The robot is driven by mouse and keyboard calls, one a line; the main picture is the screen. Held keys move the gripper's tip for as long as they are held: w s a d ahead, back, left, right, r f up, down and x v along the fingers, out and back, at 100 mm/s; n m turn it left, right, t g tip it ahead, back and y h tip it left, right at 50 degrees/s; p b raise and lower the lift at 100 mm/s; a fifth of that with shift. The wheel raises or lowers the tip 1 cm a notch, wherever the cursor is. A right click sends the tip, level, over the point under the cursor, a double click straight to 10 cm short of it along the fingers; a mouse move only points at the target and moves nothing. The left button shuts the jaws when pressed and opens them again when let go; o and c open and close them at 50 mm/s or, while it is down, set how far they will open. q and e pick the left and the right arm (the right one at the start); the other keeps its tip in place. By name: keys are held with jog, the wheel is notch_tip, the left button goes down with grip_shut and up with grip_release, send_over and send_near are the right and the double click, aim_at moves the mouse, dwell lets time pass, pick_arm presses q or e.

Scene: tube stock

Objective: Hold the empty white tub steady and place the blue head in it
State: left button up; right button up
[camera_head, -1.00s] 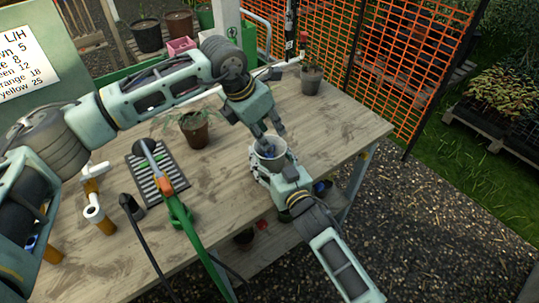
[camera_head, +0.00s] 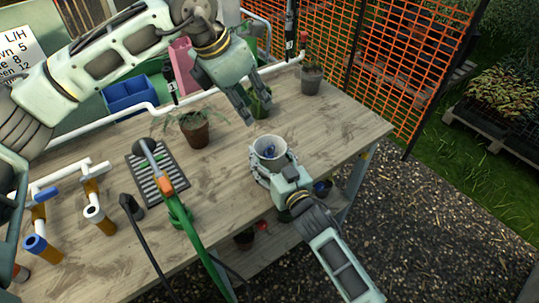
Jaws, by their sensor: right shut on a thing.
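The white tub (camera_head: 260,144) stands near the right part of the wooden table. The blue head (camera_head: 270,153) lies inside it, seen through the open top. My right gripper (camera_head: 274,173) is at the tub's near side and shut on the tub; its fingertips are partly hidden. My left gripper (camera_head: 257,113) is above and behind the tub, with its fingers apart and nothing between them, clear of the tub.
A potted plant (camera_head: 195,131) stands left of the tub, and a grey pot (camera_head: 312,80) at the back right. A green pot (camera_head: 262,103) is behind my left gripper.

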jog(key=shift+f, duration=0.1)
jog(key=o, duration=1.2)
jog(key=v, duration=1.2)
